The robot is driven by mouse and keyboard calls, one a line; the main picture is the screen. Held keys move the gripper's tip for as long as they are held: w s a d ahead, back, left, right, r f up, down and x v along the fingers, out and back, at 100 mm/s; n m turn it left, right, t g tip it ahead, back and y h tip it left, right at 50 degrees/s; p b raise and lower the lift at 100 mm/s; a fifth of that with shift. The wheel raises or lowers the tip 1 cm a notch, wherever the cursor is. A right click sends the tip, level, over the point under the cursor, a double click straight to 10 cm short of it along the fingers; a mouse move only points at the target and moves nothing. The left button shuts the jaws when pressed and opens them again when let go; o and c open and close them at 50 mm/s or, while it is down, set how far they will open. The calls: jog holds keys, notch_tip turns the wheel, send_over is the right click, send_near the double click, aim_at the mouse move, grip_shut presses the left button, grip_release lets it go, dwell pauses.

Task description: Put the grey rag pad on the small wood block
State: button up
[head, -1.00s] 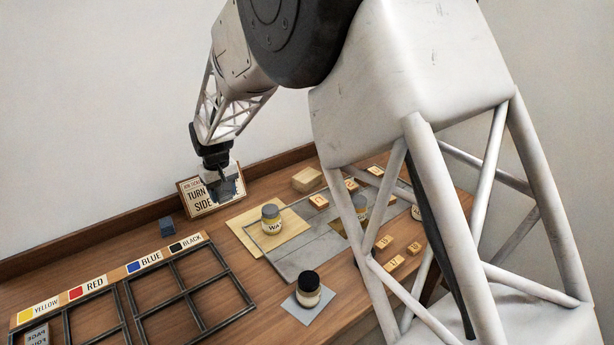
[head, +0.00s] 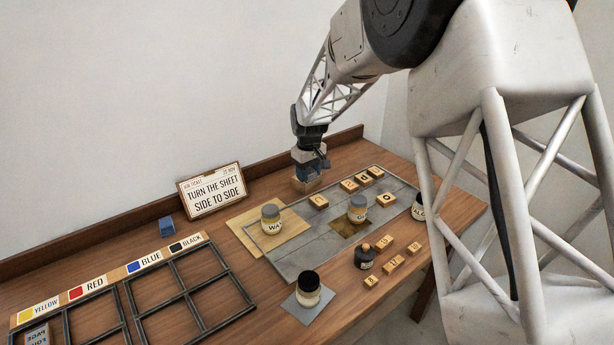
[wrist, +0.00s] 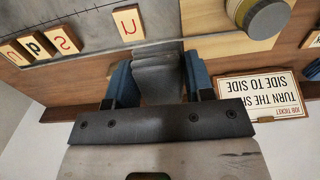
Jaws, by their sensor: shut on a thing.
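My gripper (head: 311,171) is shut on the grey rag pad (wrist: 158,75). The pad shows in the wrist view as a folded grey piece between my two blue fingers. The small wood block (head: 303,187) is a plain pale block near the back of the bench, right of the sign. My gripper and the pad are right over it in the head view. I cannot tell whether the pad touches the block. In the wrist view the block is hidden behind the pad and gripper.
The job ticket sign (head: 212,191) stands left of the block. A jar (head: 271,219) stands on a pale board, another jar (head: 357,208) on the grey slab (head: 299,257). Letter tiles (head: 349,186) lie just right of the block.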

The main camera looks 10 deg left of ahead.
jog(key=d+f, duration=0.2)
jog(key=f, duration=0.1)
jog(key=w+d+f, duration=0.1)
jog(key=f, duration=0.1)
jog(key=shift+w, duration=0.1)
dwell(0.4)
jog(key=shift+w+a+f, duration=0.25)
jog(key=shift+w+a, duration=0.6)
jog(key=shift+w, duration=1.65)
jog(key=shift+w+a+f, duration=0.2)
jog(key=shift+w+a, duration=0.6)
jog(key=shift+w, duration=1.75)
jog(key=shift+w+a+f, duration=0.25)
jog(key=shift+w+a, duration=0.6)
jog(key=shift+w, duration=1.65)
jog(key=shift+f, duration=1.8)
